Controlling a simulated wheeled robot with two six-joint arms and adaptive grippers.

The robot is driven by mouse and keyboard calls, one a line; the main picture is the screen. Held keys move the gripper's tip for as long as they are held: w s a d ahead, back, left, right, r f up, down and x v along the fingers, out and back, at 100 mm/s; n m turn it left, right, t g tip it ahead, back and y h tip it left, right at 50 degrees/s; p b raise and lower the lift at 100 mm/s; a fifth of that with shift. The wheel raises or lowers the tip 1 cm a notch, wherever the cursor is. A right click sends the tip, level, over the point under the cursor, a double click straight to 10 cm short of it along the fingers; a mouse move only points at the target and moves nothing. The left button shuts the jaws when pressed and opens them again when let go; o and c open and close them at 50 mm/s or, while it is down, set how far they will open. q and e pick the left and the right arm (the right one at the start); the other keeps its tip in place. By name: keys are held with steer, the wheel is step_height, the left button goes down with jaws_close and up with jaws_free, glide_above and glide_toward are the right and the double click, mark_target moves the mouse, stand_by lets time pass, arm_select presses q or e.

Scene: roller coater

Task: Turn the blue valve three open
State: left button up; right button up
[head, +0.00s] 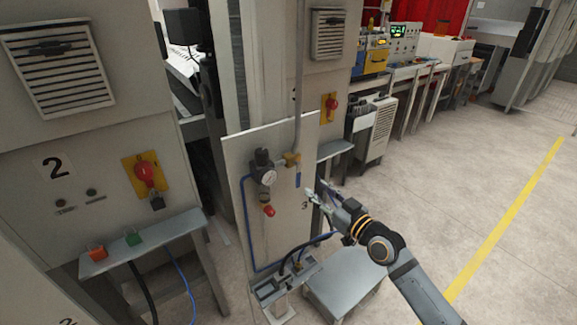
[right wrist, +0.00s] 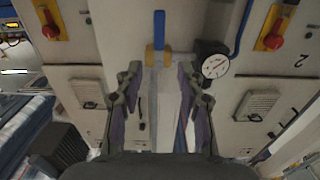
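The blue valve handle (head: 298,180) hangs down from a brass valve body (head: 291,159) on the upright panel, above the black number 3. In the right wrist view the blue handle (right wrist: 159,30) shows whole beyond the fingertips, with the brass body (right wrist: 154,56) below it in the picture. My right gripper (head: 317,190) is just right of and slightly below the handle, in front of the panel. In the wrist view its two fingers (right wrist: 160,78) are spread wide with nothing between them, apart from the handle. My left gripper is not in view.
A round gauge (head: 268,176) and a red knob (head: 269,211) sit left of the valve. A grey pipe (head: 298,100) rises above it. A low grey table (head: 345,283) stands below my right arm. A yellow panel with a red switch (head: 145,173) is at left. Open floor lies right.

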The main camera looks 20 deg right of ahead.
mark_target(299, 175)
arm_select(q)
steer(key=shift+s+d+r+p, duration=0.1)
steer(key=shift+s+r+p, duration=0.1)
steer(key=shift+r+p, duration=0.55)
arm_select(e)
steer(key=x, duration=1)
steer(key=shift+f, duration=0.1)
steer(key=shift+w, duration=0.1)
steer(key=shift+c, duration=0.2)
jaws_close()
